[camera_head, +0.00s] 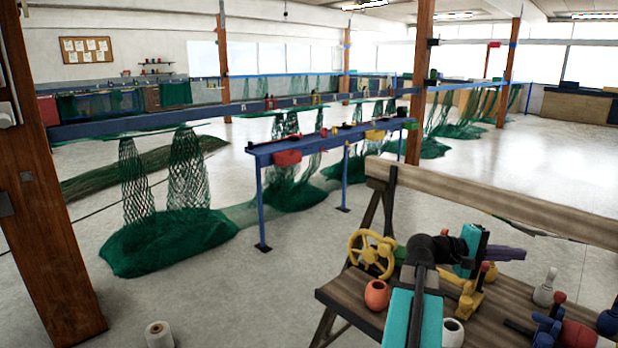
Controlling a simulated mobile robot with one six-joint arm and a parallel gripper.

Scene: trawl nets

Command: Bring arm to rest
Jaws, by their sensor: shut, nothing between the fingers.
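My arm reaches up from the bottom edge over the wooden workbench, its teal and black links bent at a dark joint. My gripper (508,254) is at the far end of the arm, pointing right, above the bench. It is small in this view and looks shut and empty. The arm hides part of the bench top behind it.
The wooden bench (348,297) holds a yellow handwheel (371,254), an orange pot (377,294), a white pot (453,333), a yellow tool (467,292) and a blue-and-red tool (560,330). A wooden beam (500,205) runs behind. Green nets (165,240) lie further off; open floor lies right.

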